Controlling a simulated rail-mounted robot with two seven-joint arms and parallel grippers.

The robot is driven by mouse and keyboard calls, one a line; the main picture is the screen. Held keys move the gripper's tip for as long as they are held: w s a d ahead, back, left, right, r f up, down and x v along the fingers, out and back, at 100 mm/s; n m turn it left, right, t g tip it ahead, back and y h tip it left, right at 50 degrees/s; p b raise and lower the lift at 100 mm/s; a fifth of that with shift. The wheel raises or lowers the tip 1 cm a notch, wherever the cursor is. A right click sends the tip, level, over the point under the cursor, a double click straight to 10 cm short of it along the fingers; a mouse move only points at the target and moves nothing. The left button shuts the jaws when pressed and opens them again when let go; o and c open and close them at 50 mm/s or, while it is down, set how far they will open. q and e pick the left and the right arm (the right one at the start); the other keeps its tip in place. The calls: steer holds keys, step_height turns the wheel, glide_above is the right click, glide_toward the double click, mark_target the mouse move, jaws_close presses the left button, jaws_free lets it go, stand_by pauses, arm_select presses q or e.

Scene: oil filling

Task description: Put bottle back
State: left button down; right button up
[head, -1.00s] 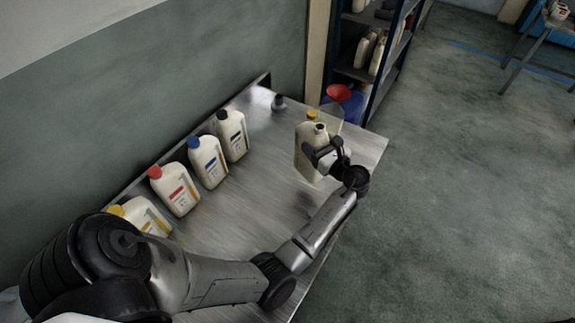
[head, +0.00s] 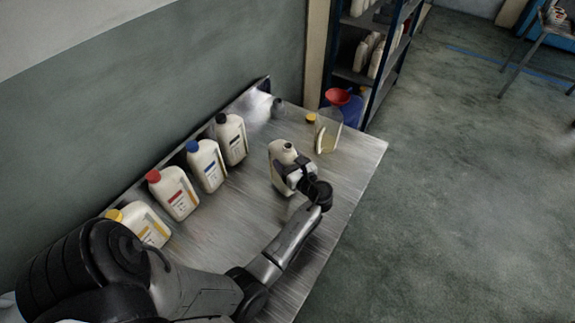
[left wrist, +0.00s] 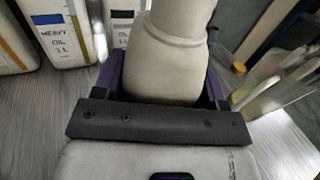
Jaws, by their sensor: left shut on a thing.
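A cream bottle (head: 281,152) without a cap is held upright by my left gripper (head: 298,176) above or at the middle of the metal table. In the left wrist view the bottle (left wrist: 175,50) fills the middle between the fingers, and the gripper (left wrist: 160,85) is shut on it. I cannot tell whether its base touches the table. Four similar capped bottles line the wall side: yellow cap (head: 143,222), red cap (head: 173,193), blue cap (head: 206,165) and black cap (head: 232,139). My right gripper is not in view.
A clear jug (head: 328,131) with yellowish liquid stands at the table's far end, with a yellow cap (head: 311,118) beside it. A small grey object (head: 278,107) is near the back edge. A red funnel (head: 338,96) and shelf (head: 368,60) are beyond. The table's middle (head: 215,235) is clear.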

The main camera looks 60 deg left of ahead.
arm_select(q)
steer(key=shift+f, duration=0.9)
steer(key=shift+c, duration=0.8)
jaws_free()
steer(key=shift+f, duration=0.2)
steer(key=shift+r, duration=0.15)
steer(key=w+d+p, duration=0.1)
steer(key=d+p, duration=0.1)
steer(key=d, duration=1)
